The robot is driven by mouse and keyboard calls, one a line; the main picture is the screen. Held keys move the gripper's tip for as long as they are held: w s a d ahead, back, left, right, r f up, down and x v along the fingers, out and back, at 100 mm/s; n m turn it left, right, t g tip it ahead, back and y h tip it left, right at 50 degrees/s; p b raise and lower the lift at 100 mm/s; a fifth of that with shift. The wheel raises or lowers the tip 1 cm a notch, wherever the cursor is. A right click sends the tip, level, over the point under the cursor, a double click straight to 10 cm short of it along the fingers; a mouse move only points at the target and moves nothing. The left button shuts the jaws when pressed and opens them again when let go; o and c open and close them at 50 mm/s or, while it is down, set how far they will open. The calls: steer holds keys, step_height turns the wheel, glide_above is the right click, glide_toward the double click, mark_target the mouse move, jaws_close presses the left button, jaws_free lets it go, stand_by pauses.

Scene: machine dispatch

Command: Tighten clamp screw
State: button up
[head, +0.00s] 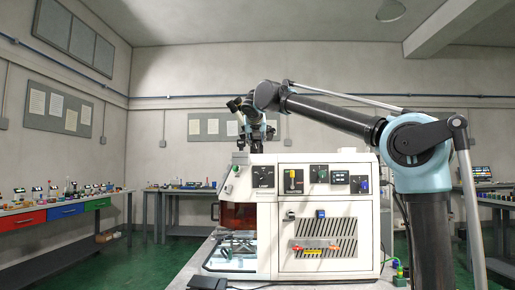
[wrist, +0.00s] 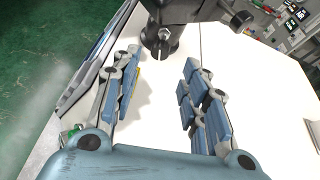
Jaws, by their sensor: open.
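My gripper (head: 249,144) hangs over the left end of the top of the white machine (head: 328,215), pointing down. In the wrist view its blue-padded fingers (wrist: 161,62) are spread wide, with nothing held between them. A dark fitting with a rounded, slotted end (wrist: 161,40) shows at the top of the wrist view, near the fingertips. I cannot tell whether it is the clamp screw or whether it touches the fingers. No clamp screw can be made out for certain in the head view.
The machine's front has a row of dark control modules (head: 319,174) and a vented panel with a red-and-yellow bar (head: 314,248). A low fixture (head: 236,246) sits in its left bay. A bench with coloured drawers (head: 66,211) stands left. Green floor (head: 140,255) is open between.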

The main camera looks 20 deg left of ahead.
mark_target(256, 146)
steer(key=shift+x, duration=2.8)
